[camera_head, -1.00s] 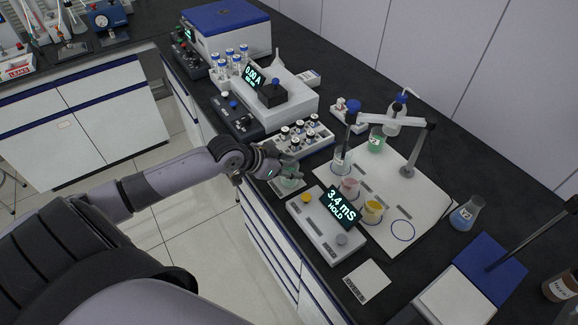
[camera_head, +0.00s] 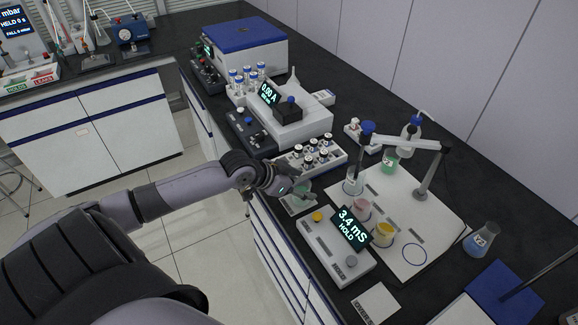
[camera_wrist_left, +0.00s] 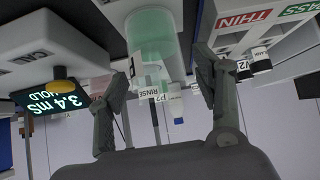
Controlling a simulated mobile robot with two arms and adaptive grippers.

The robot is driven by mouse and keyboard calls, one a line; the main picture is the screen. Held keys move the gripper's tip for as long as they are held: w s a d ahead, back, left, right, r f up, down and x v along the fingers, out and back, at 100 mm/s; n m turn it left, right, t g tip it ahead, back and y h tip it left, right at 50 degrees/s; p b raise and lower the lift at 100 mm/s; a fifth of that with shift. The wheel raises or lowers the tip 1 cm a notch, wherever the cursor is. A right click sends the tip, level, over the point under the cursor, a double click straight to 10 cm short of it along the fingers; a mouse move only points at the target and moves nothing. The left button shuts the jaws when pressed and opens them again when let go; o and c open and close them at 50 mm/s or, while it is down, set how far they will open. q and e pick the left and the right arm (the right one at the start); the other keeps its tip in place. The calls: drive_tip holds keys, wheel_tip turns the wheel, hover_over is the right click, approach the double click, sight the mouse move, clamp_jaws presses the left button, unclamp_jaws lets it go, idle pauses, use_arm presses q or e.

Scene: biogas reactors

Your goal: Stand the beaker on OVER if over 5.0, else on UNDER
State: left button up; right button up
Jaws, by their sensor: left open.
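A clear beaker with pale green liquid (camera_head: 297,201) stands upright at the bench's front edge, left of the meter. In the left wrist view the beaker (camera_wrist_left: 152,42) appears inverted, above the gap between the fingers, apart from them. A white card shows under it; I cannot read its label. My left gripper (camera_head: 285,185) is open just beside the beaker; its spread fingers show in the left wrist view (camera_wrist_left: 160,85). The meter (camera_head: 328,250) display reads 3.4 mS HOLD. A white labelled card (camera_head: 377,302), apparently OVER, lies bare nearer the camera. My right gripper is out of view.
A white board (camera_head: 440,215) right of the meter bears a pink beaker (camera_head: 362,209), a yellow beaker (camera_head: 383,235), a green beaker (camera_head: 391,159) and a probe arm (camera_head: 400,141). A vial rack (camera_head: 312,157) stands close behind the gripper. A blue flask (camera_head: 481,240) stands right.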

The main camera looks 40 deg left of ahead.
use_arm(q)
drive_tip(key=p+v, duration=0.1)
drive_tip(key=v, duration=1)
drive_tip(key=shift+s+r, duration=0.2)
drive_tip(key=shift+r, duration=0.05)
